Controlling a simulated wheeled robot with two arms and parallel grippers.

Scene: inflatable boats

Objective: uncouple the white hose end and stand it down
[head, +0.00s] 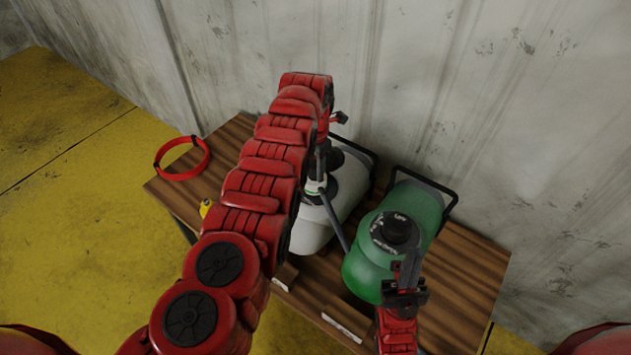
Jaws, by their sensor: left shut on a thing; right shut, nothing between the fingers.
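A white container (312,232) with a black cap and dark handle stands on the wooden table, partly hidden behind my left arm. A green container (370,266) with a black cap (396,230) stands to its right. My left gripper (322,165) is over the white container, shut on what looks like the white hose end (315,187). A grey hose (335,223) runs down from there between the containers. I cannot tell whether the hose end is still seated on the white container. My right gripper (408,268) is shut and empty, in front of the green container's cap.
A red ring (182,158) lies at the left end of the wooden table (462,268). A small yellow thing (205,208) shows beside my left arm. Small plates (345,327) are at the table's front edge. A grey wall (520,120) stands close behind. The table's right end is bare.

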